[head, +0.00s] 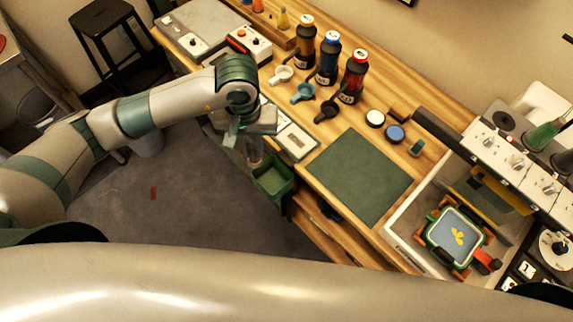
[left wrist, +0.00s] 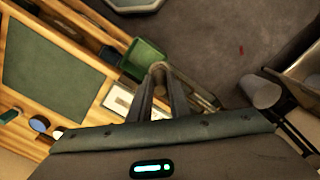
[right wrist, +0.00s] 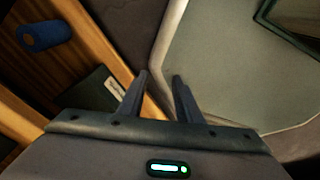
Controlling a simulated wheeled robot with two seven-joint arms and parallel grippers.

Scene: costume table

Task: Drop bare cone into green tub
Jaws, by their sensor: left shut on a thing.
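My left gripper (head: 254,150) hangs at the left edge of the wooden table, just above and beside the green tub (head: 272,180). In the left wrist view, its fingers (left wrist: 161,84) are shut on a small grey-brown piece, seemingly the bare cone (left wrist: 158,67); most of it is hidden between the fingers. The green tub also shows in the left wrist view (left wrist: 143,58), just beyond and left of the fingertips. In the right wrist view, my right gripper (right wrist: 162,77) has its fingers apart with nothing between them.
Several dark bottles stand at the back, with cups (head: 303,92) before them. A green mat (head: 359,176) covers the table's middle. A printing press (head: 456,236) is at the right. A blue roll (right wrist: 45,36) lies on wood in the right wrist view. Floor is open left of the tub.

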